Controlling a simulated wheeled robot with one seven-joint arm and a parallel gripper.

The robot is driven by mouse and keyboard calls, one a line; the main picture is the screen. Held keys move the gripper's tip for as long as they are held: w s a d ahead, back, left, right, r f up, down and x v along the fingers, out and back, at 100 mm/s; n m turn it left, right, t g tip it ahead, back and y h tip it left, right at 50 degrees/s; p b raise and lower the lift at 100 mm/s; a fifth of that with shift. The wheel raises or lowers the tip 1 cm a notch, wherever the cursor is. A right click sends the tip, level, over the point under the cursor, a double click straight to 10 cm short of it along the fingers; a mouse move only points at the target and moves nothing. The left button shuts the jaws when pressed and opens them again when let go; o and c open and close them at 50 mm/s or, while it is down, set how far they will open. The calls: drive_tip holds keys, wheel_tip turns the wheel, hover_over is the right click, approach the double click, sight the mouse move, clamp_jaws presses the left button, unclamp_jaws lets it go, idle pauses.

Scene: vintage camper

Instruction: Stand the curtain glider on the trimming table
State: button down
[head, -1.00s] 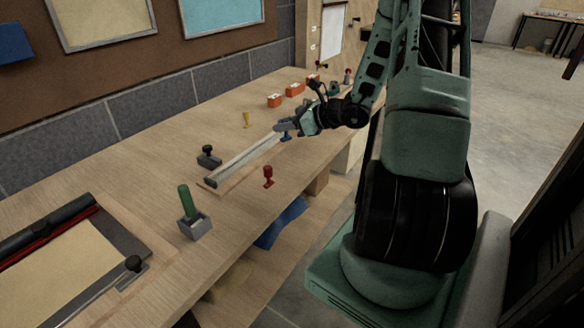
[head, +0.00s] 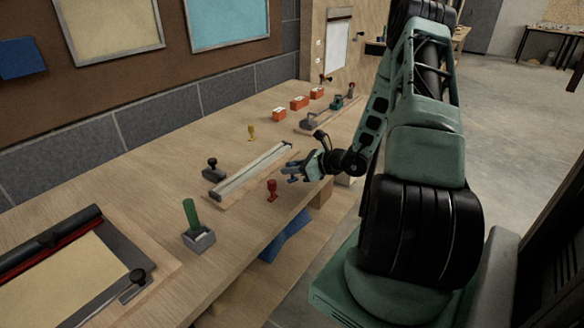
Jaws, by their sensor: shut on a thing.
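My gripper (head: 293,169) is shut on a small blue piece (head: 292,179), which I take to be the curtain glider. Its lower part shows beneath the fingers; the rest is hidden. The gripper is beside the right end of the pale rail, near the bench's front edge. I cannot tell the height of the piece above the bench. A trimmer with a pale bed (head: 62,278), a dark and red bar and a black knob lies at the lower left; it may be the trimming table.
A red piece (head: 272,190) stands left of my gripper, a yellow one (head: 251,132) behind the rail (head: 252,172). A green-handled tool stands in a grey holder (head: 199,240). Orange boxes (head: 299,103) are at the back. Bare bench (head: 135,185) lies left of the rail.

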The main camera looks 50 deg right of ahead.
drive_tip(key=shift+f, duration=0.15)
drive_tip(key=c, duration=1.2)
unclamp_jaws()
drive_tip(key=shift+c, duration=0.2)
